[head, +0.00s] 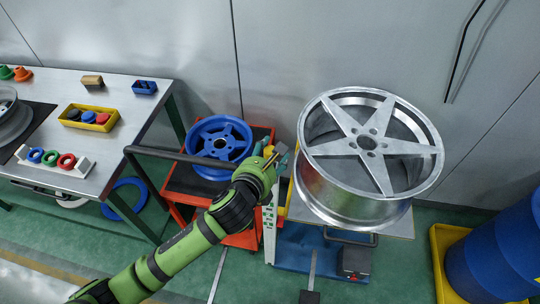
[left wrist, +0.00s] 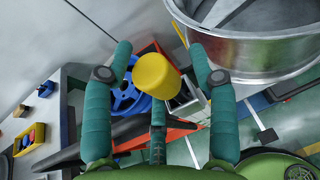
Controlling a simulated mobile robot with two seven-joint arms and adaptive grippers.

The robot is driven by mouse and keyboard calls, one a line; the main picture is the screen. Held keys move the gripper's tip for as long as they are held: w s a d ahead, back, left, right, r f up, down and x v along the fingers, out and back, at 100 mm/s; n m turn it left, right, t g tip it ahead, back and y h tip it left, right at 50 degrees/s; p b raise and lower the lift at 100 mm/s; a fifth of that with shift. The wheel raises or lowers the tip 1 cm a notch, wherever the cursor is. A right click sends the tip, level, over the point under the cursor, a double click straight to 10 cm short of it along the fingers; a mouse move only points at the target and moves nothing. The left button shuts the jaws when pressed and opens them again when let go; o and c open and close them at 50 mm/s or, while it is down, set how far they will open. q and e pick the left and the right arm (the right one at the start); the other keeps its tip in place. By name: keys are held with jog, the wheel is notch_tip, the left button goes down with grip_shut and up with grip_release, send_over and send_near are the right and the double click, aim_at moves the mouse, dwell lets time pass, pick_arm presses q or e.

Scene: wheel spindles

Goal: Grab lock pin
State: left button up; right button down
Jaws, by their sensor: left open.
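A yellow cylindrical knob, which seems to be the lock pin (left wrist: 156,75), is in the middle of the left wrist view. In the head view a small bit of yellow (head: 268,151) shows at my left gripper (head: 276,157), mostly hidden by it. My left gripper also shows in the left wrist view (left wrist: 160,58), open, with its teal fingers apart on both sides of the knob and a further finger below. I cannot tell whether any finger touches it. My right gripper is in neither view.
A large silver five-spoke wheel (head: 372,140) stands on a lift table (head: 398,222) just right of my gripper. A red cart (head: 184,180) with a blue wheel (head: 218,140) is to the left. A workbench (head: 120,88) stands further left, blue barrels (head: 500,250) at far right.

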pick_arm(q)
jog(key=shift+w+d+f, duration=0.1)
jog(key=shift+w+d, duration=0.05)
jog(key=shift+w, duration=0.1)
jog(key=shift+s, duration=0.1)
jog(key=c, duration=1.1)
